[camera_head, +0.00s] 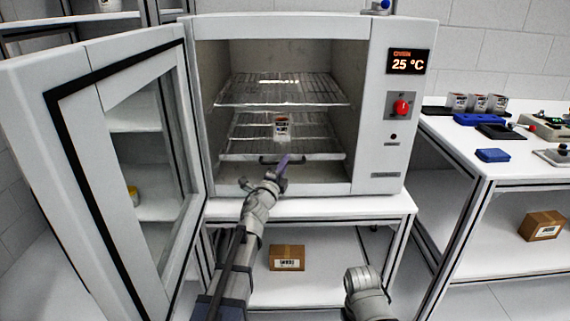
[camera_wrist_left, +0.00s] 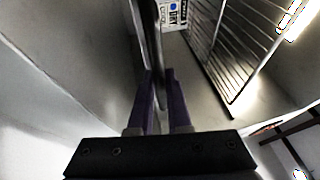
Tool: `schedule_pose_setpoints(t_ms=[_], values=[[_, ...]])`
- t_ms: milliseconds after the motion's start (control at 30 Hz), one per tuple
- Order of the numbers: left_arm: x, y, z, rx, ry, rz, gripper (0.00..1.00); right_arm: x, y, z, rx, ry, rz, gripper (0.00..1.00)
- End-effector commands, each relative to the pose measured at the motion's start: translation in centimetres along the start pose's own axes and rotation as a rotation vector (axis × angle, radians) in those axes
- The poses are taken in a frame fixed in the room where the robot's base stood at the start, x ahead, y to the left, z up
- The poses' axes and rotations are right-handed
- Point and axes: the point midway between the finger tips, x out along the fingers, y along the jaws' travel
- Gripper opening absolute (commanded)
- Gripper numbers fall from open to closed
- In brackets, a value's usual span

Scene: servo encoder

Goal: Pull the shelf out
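The oven (camera_head: 362,185) stands open with two wire shelves inside. The lower wire shelf (camera_head: 245,140) carries a small labelled container (camera_head: 281,127) and has a dark handle at its front edge. My left gripper (camera_head: 287,160) is at that handle, at the oven's mouth. In the left wrist view its purple fingers (camera_wrist_left: 160,85) lie close together on either side of a dark bar, apparently the handle (camera_wrist_left: 157,45). The container's label (camera_wrist_left: 174,14) shows beyond it. The upper wire shelf (camera_head: 283,90) is in the oven above. My right gripper is out of view.
The oven door (camera_head: 75,110) stands wide open at the left, close to my left arm. The oven rests on a white table (camera_head: 385,205) with a cardboard box (camera_head: 287,258) below. The side table (camera_head: 453,150) at right holds containers and blue parts.

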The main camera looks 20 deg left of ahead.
Motion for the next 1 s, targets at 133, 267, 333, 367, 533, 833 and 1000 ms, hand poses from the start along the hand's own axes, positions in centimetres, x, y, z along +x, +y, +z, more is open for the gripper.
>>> schedule_pose_setpoints(t_ms=[133, 267, 333, 367, 533, 833, 1000], values=[[-0.01, 0.01, 0.01, 0.000, 0.000, 0.000, 0.00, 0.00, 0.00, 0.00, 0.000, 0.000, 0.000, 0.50], [-0.01, 0.01, 0.01, 0.000, 0.000, 0.000, 0.00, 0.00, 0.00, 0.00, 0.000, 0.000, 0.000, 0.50], [-0.01, 0.02, 0.01, 0.000, 0.000, 0.001, 0.00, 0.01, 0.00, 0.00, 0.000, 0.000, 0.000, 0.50], [-0.02, 0.02, 0.01, 0.000, -0.001, 0.001, 0.00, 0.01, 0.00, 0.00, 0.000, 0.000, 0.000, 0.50], [-0.02, 0.02, 0.01, 0.000, -0.001, 0.001, 0.00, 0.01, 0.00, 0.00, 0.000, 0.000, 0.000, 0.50], [-0.02, 0.02, 0.02, 0.001, -0.001, 0.001, 0.00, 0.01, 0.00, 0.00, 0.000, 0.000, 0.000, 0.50], [-0.02, 0.03, 0.02, 0.001, -0.001, 0.001, 0.00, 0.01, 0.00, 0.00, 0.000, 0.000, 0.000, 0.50]])
